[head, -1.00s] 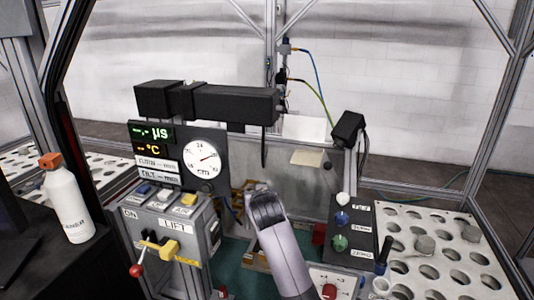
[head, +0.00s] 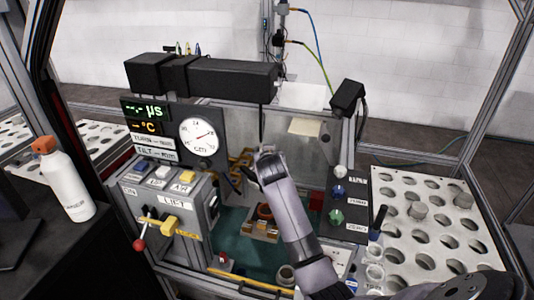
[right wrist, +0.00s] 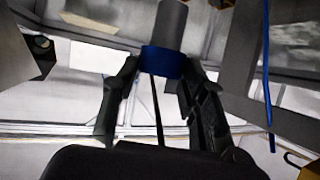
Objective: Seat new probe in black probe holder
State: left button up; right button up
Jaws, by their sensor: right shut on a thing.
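My right gripper (right wrist: 160,75) is shut on a grey cylinder with a blue band (right wrist: 162,62), which looks like the new probe. In the right wrist view the fingers flank the blue band, and a thin black cable hangs between them. In the head view my right gripper (head: 262,165) is in the machine's middle, below a long black bar (head: 232,80); my own arm hides the probe there. A thin dark rod (head: 262,122) hangs from the bar's right end, just above the gripper. I cannot tell which black part is the probe holder. My left gripper is not in view.
A control box (head: 165,205) with a LIFT label and a red-knobbed lever stands left of the arm. A black knob panel (head: 345,205) and white perforated table (head: 430,240) are at right. A small fixture (head: 262,228) sits on the green floor. A white bottle (head: 68,185) stands far left.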

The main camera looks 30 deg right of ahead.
jog(key=shift+f+b, duration=0.5)
jog(key=shift+f, duration=0.45)
jog(key=shift+f+b, duration=0.9)
jog(key=shift+f, duration=0.75)
jog(key=shift+p, duration=0.7)
jog(key=shift+f+b, duration=1.85)
jog(key=shift+f, duration=1)
jog(key=o, duration=1.3)
jog(key=shift+s+a, duration=0.1)
jog(key=shift+s, duration=0.05)
jog(key=v, duration=1.2)
